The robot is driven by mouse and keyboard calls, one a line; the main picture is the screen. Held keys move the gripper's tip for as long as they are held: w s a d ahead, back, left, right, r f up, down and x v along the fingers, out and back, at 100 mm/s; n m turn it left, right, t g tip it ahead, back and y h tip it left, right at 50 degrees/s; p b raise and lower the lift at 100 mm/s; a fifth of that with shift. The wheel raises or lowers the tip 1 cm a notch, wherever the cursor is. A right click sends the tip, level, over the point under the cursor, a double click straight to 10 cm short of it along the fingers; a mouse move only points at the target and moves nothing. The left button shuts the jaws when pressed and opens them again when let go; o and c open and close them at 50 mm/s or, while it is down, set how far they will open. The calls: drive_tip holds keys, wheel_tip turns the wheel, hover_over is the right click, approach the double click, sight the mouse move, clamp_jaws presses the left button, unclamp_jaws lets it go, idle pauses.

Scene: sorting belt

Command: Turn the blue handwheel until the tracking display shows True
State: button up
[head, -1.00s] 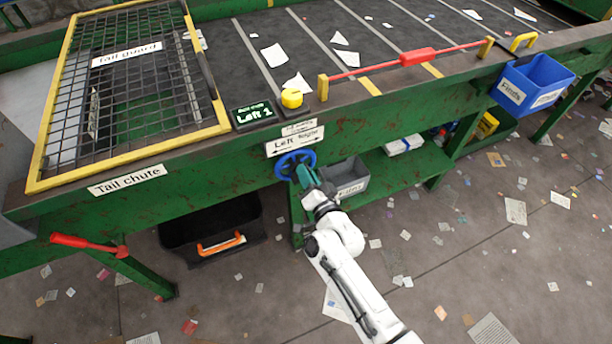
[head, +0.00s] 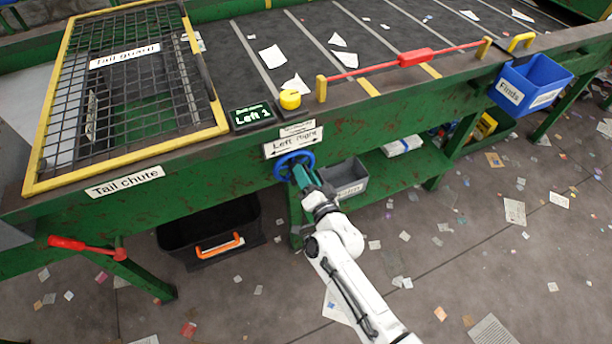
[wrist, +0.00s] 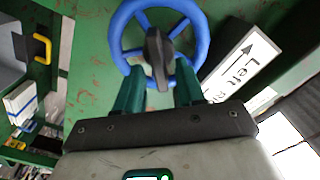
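The blue handwheel (head: 281,168) is on the green front side of the belt frame, below the Left/Right sign (head: 293,142). The tracking display (head: 253,115) above it reads "Left 1". My gripper (head: 300,176) is at the wheel's lower right in the head view. In the wrist view my gripper (wrist: 158,78) has its two green fingers well apart at the near part of the wheel (wrist: 202,32), with the dark hub piece (wrist: 157,55) between and beyond them. I see nothing clamped; whether the fingers touch the rim or spokes is unclear.
A yellow button (head: 290,99) stands beside the display. A grey bin (head: 350,182) is close to the right of my gripper. A black crate with an orange handle (head: 221,244) sits below left. The yellow-framed tail guard (head: 118,167) is at the upper left.

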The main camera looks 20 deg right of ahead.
drive_tip(key=s+p, duration=0.2)
drive_tip(key=s, duration=0.8)
drive_tip(key=shift+s, duration=0.4)
drive_tip(key=b, duration=0.2)
drive_tip(key=f+b, duration=0.1)
drive_tip(key=b, duration=0.1)
drive_tip(key=shift+s+a+f, duration=0.1)
drive_tip(key=shift+a+f, duration=0.1)
drive_tip(key=shift+a, duration=0.2)
drive_tip(key=shift+a+b, duration=0.1)
drive_tip(key=shift+b, duration=0.3)
